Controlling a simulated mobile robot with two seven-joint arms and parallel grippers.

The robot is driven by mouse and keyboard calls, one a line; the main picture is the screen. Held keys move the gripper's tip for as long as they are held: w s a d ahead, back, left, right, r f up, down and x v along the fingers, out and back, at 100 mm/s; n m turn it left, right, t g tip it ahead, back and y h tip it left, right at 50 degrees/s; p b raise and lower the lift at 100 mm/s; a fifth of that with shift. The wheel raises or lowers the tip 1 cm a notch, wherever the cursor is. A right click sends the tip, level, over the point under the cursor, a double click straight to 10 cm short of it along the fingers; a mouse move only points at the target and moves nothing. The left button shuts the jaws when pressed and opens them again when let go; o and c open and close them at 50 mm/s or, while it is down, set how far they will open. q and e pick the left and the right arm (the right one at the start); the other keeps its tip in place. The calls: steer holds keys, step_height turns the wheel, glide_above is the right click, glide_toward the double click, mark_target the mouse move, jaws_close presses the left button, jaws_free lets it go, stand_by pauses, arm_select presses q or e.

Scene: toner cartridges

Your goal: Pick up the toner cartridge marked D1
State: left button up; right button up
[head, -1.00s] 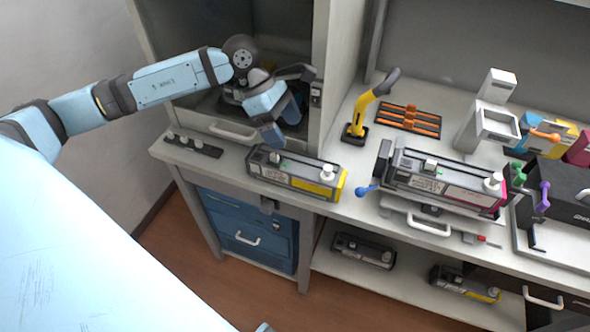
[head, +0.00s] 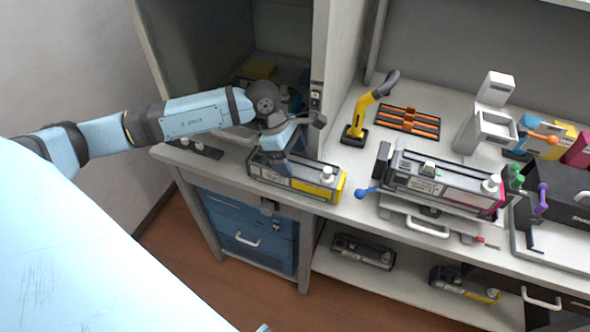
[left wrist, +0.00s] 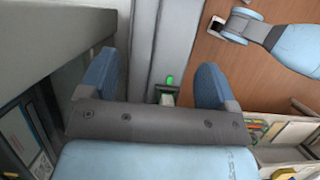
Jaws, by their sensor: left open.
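A dark grey toner cartridge with a yellow end (head: 318,190) lies along the front of the bench, below the open cabinet. Its label is too small to read, so I cannot tell whether it is D1. My left gripper (head: 283,168) is open, low over the left part of this cartridge. In the left wrist view my left gripper's blue fingers (left wrist: 157,88) stand either side of a grey body with a lit green spot (left wrist: 169,80); no grip shows. A magenta-ended cartridge (head: 440,187) lies further right. My right arm seems to show in the left wrist view (left wrist: 290,45), its jaws unclear.
Two more cartridges lie on the lower shelf (head: 362,250) (head: 464,283). A yellow-handled tool (head: 365,110) and an orange-slotted rack (head: 408,121) stand behind. The cabinet's side wall (head: 335,80) rises close by my left gripper. A blue-ended lever (head: 366,193) sits right of the yellow-ended cartridge.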

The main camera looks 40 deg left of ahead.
arm_select(q)
steer(key=x, duration=0.2)
steer(key=shift+d+f, duration=0.15)
steer(key=shift+f, duration=0.25)
steer(key=shift+w+r, duration=0.1)
steer(key=c, duration=1.1)
steer(key=shift+r, duration=0.1)
